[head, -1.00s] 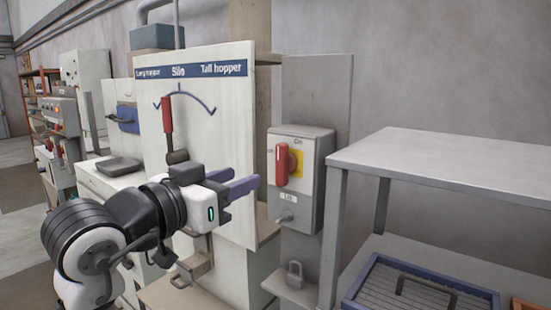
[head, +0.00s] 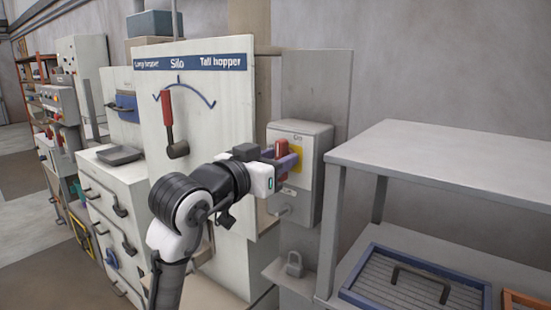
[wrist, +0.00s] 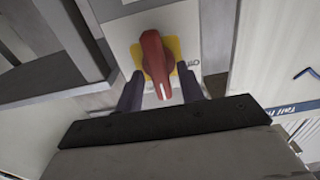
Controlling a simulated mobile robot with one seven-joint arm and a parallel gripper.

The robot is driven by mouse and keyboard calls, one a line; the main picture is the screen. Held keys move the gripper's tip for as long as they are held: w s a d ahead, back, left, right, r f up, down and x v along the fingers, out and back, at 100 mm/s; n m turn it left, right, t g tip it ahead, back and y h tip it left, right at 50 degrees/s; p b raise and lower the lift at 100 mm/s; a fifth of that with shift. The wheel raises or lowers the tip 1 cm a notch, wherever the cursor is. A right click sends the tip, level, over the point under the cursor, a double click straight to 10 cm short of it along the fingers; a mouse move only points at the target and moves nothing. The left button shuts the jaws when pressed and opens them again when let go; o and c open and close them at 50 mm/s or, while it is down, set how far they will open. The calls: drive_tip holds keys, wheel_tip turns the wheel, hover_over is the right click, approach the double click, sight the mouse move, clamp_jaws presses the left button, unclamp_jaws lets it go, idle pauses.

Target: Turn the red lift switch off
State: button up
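The red lift switch (head: 281,148) is a red rotary handle on a yellow plate, on the front of a grey-white box (head: 312,180) fixed to a grey post. My gripper (head: 287,160) is at the switch, partly covering it in the head view. In the wrist view the red handle (wrist: 156,62) shows whole on its yellow plate. The two purple fingers of my gripper (wrist: 161,88) stand apart on either side of the handle's lower end, with gaps visible, so it is open around the handle. The box's lower label is hidden behind my gripper.
A padlock (head: 294,264) sits on a small ledge below the box. A grey table (head: 440,165) stands close on the right, with a blue-rimmed tray (head: 420,300) on its lower shelf. The white silo panel (head: 215,110) with its red-handled lever (head: 168,125) is on the left.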

drive_tip(key=c, duration=0.5)
drive_tip(key=shift+n, duration=0.3)
drive_tip(key=n+p, duration=0.3)
drive_tip(key=n, duration=0.1)
drive_tip(key=shift+w+a+r, duration=0.1)
drive_tip(key=n+p, duration=0.3)
drive_tip(key=n, duration=0.1)
drive_tip(key=shift+w+a+n+p, duration=0.1)
drive_tip(key=shift+n+p, duration=0.25)
drive_tip(key=shift+n, duration=0.05)
drive_tip(key=n+p, duration=0.1)
drive_tip(key=n, duration=0.1)
drive_tip(key=n+p, duration=0.1)
drive_tip(key=n, duration=0.2)
drive_tip(key=f+n, duration=0.1)
drive_tip(key=n, duration=0.2)
drive_tip(key=shift+a+p, duration=0.15)
drive_tip(key=shift+p, duration=0.25)
drive_tip(key=shift+n, duration=0.4)
